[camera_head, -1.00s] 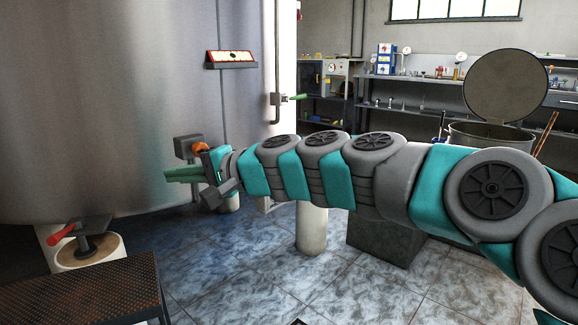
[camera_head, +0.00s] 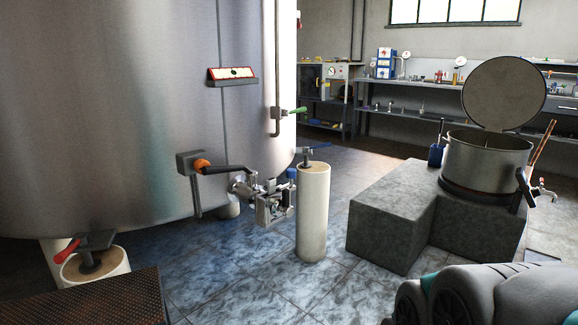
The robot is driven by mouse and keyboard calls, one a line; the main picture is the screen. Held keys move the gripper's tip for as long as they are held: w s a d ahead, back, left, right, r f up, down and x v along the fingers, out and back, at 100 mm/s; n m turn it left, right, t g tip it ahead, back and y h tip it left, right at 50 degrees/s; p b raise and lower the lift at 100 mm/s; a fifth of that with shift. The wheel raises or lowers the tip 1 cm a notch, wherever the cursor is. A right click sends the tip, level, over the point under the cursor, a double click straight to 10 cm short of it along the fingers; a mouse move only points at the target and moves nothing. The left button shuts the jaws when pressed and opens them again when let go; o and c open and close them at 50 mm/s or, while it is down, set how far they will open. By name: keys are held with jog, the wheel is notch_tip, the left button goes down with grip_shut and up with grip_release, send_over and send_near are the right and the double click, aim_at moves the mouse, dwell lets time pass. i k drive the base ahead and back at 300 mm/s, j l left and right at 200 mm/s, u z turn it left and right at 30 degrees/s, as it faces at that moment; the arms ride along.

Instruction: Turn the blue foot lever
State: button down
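The blue foot lever (camera_head: 318,148) sticks out to the right from a dark fitting on top of a white cylindrical foot (camera_head: 312,215). The foot stands on the tiled floor by the tank's right side. The lever is small and thin in this view. My gripper is not in view. Only grey and teal links of my arm show at the lower right, well away from the lever.
The large steel tank (camera_head: 120,120) fills the left. A red lever (camera_head: 66,250) sits on another foot. An orange-knobbed handle (camera_head: 201,165) and a valve assembly with a blue grip (camera_head: 291,174) project before the tank. A pot (camera_head: 485,165) stands on a stone block (camera_head: 385,230).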

aim_at(323, 146)
jog(key=i+l, duration=0.4)
jog(key=l, duration=0.15)
jog(key=i+l, duration=0.45)
jog(key=k+l+z, duration=0.05)
jog(key=l, duration=0.1)
